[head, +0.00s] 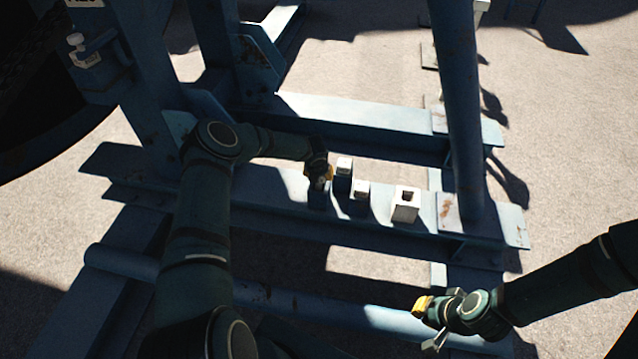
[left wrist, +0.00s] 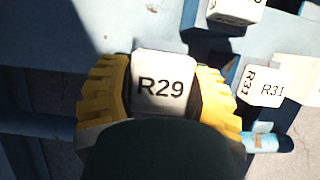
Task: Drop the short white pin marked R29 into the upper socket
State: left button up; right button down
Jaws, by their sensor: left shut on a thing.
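The white pin marked R29 (left wrist: 163,85) sits between the yellow-padded fingers of my left gripper (left wrist: 160,100), which is shut on it. In the head view, my left gripper (head: 320,178) is over a blue holder (head: 318,199) at the left end of a row on the blue beam. Whether the pin's lower end is still inside that holder is hidden. At upper left, a blue bracket on the upright carries a white-topped piece (head: 76,40) and a label too small to read; I cannot tell whether this is the upper socket. My right gripper (head: 429,321) looks open and empty.
Two white-topped pins (head: 344,165) (head: 360,188) stand in blue holders beside my left gripper; one is marked R31 (left wrist: 265,87). A white block with a hole (head: 405,207) is further right. A blue post (head: 457,100) rises behind my right arm.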

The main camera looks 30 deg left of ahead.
pick_arm(q)
jog(key=shift+f+b, duration=0.35)
jog(key=shift+f, duration=1.65)
jog(key=shift+f, duration=0.2)
jog(key=o, duration=1.3)
